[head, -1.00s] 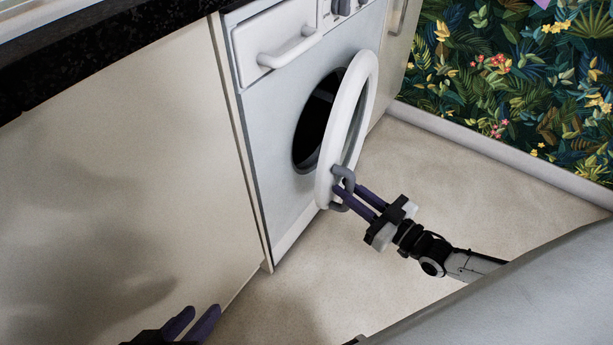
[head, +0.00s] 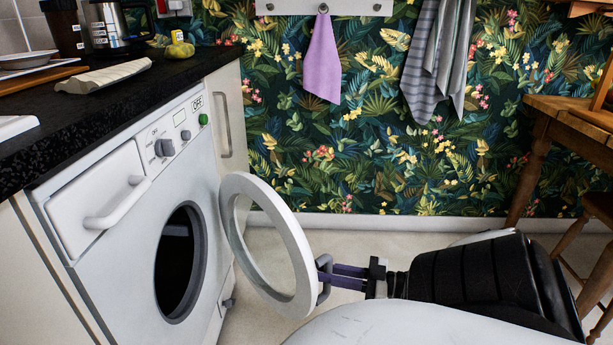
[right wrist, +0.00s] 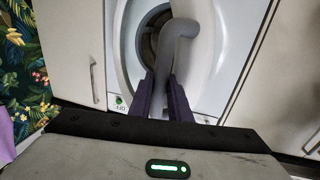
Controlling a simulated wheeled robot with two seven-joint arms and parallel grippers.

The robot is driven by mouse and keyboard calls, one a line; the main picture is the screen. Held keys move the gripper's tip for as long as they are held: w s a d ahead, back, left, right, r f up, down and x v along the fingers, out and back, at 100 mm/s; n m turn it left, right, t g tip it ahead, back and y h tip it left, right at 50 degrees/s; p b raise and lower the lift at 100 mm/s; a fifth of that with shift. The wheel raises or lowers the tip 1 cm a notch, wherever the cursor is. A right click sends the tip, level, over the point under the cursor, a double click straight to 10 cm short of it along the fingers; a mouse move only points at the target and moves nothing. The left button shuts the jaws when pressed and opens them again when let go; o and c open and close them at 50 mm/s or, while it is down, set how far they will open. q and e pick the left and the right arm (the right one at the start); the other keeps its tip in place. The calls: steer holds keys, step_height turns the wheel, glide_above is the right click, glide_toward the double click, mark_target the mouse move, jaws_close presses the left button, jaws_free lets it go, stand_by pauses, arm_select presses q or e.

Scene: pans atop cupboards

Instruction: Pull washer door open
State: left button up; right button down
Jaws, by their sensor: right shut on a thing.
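The white washer (head: 140,215) stands under the black worktop at the left of the head view. Its round white door (head: 287,237) is swung well open, away from the dark drum opening (head: 178,262). My right gripper (head: 328,275) is shut on the grey door handle (head: 323,279) at the door's outer edge. In the right wrist view the purple fingers (right wrist: 160,92) are on either side of the grey handle (right wrist: 178,40), with the washer behind. My left gripper is outside both current views.
The worktop (head: 110,90) carries a kettle, a cloth-like item and plates. A wooden table (head: 570,125) and chair stand at the right. Patterned wallpaper with hanging towels (head: 322,60) is behind. Pale floor shows between washer and wall.

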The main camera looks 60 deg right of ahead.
steer(key=shift+w+d+r, duration=0.1)
steer(key=shift+w+d, duration=0.05)
steer(key=shift+d, duration=0.35)
steer(key=c, duration=2)
jaws_free()
steer(key=shift+w, duration=0.1)
steer(key=shift+a, duration=0.1)
steer(key=s, duration=0.3)
steer(key=s+d, duration=0.1)
steer(key=s, duration=0.6)
steer(key=shift+s+d, duration=0.25)
steer(key=shift+d, duration=0.15)
